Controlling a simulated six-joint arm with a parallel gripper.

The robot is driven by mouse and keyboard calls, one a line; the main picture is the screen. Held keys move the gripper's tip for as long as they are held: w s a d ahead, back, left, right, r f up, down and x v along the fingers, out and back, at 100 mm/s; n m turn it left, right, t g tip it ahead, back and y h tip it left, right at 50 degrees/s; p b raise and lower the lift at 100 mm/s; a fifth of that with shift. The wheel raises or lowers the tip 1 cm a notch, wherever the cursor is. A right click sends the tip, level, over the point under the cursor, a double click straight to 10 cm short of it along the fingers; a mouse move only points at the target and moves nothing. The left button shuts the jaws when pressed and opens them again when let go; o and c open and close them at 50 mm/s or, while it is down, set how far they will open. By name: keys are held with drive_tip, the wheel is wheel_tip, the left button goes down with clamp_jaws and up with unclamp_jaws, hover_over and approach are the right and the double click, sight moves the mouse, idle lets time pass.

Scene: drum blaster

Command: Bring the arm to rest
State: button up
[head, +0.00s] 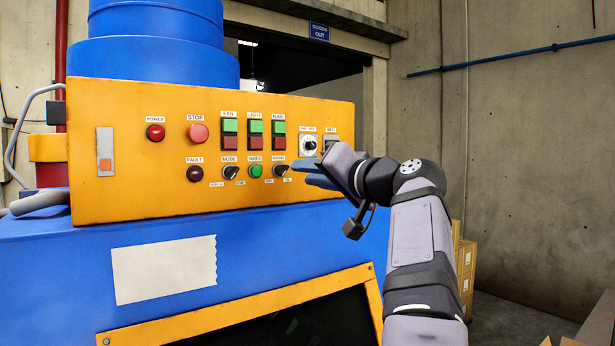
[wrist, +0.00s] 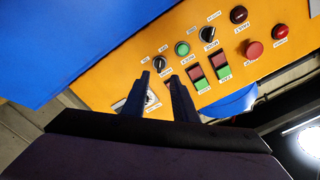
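My gripper (head: 305,173) is in front of the lower right part of the orange control panel (head: 120,195) in the head view. Its blue fingers point left, just right of the lower row of knobs. In the wrist view my gripper (wrist: 161,77) has its two fingers apart, with orange panel and part of a dial showing between them. Nothing is held. A black selector knob (wrist: 162,63) shows just beyond the fingertips. Whether the fingers touch the panel is hard to tell.
The panel carries a red stop button (head: 198,133), green and red switch pairs (head: 229,133) and a white dial (head: 309,145) close to my gripper. The blue machine body (head: 60,270) lies below. Cardboard boxes (head: 466,265) stand behind my arm. Open space lies to the right.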

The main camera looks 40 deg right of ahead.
drive_tip(key=s+f+m+g+h+p, duration=0.25)
drive_tip(key=f+m+g+p, duration=0.2)
drive_tip(key=f, duration=0.75)
drive_tip(key=s+f+m+g+h+p, duration=0.25)
drive_tip(key=f+g+p, duration=0.2)
drive_tip(key=f, duration=0.75)
drive_tip(key=s+a+f+n+g+y+b, duration=0.25)
drive_tip(key=s+a+f+n, duration=0.3)
drive_tip(key=a+f, duration=0.55)
drive_tip(key=s+a+f+n+g+y+b, duration=0.1)
drive_tip(key=s+a+f+n+g+b, duration=0.45)
drive_tip(key=f, duration=1.05)
drive_tip(key=s+a+f+n+g+y+b, duration=0.15)
drive_tip(key=s+a+f+n, duration=0.25)
drive_tip(key=s+a+f, duration=0.7)
drive_tip(key=w+f+b, duration=0.1)
drive_tip(key=f+b, duration=3.7)
drive_tip(key=f, duration=0.1)
drive_tip(key=w+d+f+b, duration=0.1)
drive_tip(key=w+f+b, duration=0.1)
drive_tip(key=f+b, duration=3.6)
drive_tip(key=shift+w+d+f+b, duration=0.15)
drive_tip(key=shift+f+b, duration=0.25)
drive_tip(key=shift+f, duration=0.35)
drive_tip(key=shift+r+t, duration=0.1)
drive_tip(key=shift+t, duration=0.15)
